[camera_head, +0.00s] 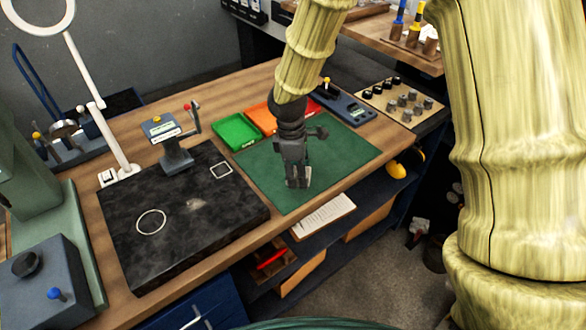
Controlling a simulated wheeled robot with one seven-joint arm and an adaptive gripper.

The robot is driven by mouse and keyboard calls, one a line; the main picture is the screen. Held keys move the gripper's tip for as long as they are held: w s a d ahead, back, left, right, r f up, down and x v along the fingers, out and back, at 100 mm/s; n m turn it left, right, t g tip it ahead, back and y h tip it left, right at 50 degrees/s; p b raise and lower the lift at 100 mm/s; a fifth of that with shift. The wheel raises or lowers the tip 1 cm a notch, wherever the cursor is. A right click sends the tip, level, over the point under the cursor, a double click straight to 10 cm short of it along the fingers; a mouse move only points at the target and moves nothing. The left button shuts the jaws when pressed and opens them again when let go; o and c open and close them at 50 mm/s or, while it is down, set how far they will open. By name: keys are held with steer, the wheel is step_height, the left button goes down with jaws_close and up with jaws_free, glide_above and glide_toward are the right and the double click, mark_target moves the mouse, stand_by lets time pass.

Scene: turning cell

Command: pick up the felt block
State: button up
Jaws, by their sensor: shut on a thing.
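My gripper (298,183) is dark grey and points down over the green mat (345,152) on the wooden bench. Its fingers are shut on a small pale thing, the felt block (308,176), of which only a light sliver shows beside the fingertips. The fingers and wrist hide the rest of it. The fingertips are at or just above the mat; I cannot tell whether the block touches it.
A green tray (236,132) and an orange tray (262,116) stand behind the gripper. A black slab (180,225) with a gauge stand (174,152) lies to the left. A grey-blue device (343,105) sits behind right. The mat's right side is clear.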

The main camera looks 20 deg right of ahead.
steer(key=s+d+r+b, duration=0.1)
steer(key=s+b, duration=0.1)
steer(key=s, duration=0.8)
steer(key=shift+s+b, duration=0.35)
steer(key=shift+s, duration=0.05)
